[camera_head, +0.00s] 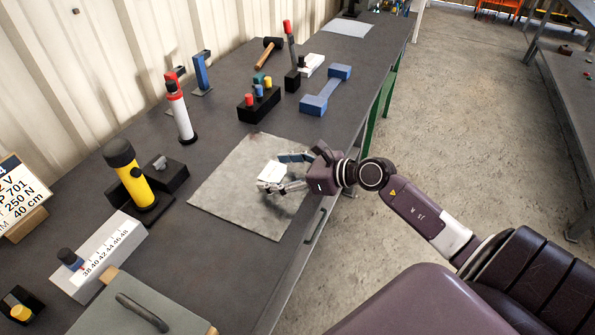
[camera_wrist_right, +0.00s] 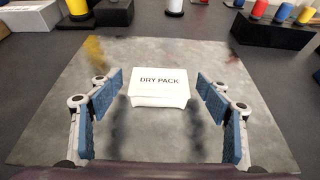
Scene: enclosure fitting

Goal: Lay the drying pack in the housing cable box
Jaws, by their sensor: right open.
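The drying pack (camera_head: 269,173) is a small white block on the grey mat. In the right wrist view the drying pack (camera_wrist_right: 160,88) reads "DRY PACK" and lies centred ahead of the fingers. My right gripper (camera_head: 280,171) is open over the mat, its blue-padded fingers on either side of the pack. In the right wrist view a clear gap shows between the pack and each finger. A grey box or lid with a black handle (camera_head: 142,313) is cut off at the bottom left; I cannot tell whether it is the housing cable box. My left gripper is out of view.
The grey mat (camera_head: 225,190) is otherwise clear. Around it on the bench stand a yellow-black torch (camera_head: 140,185), a white-red tube (camera_head: 180,115), a black block with coloured pegs (camera_head: 258,103), a blue bar piece (camera_head: 326,90) and a white scale block (camera_head: 105,255).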

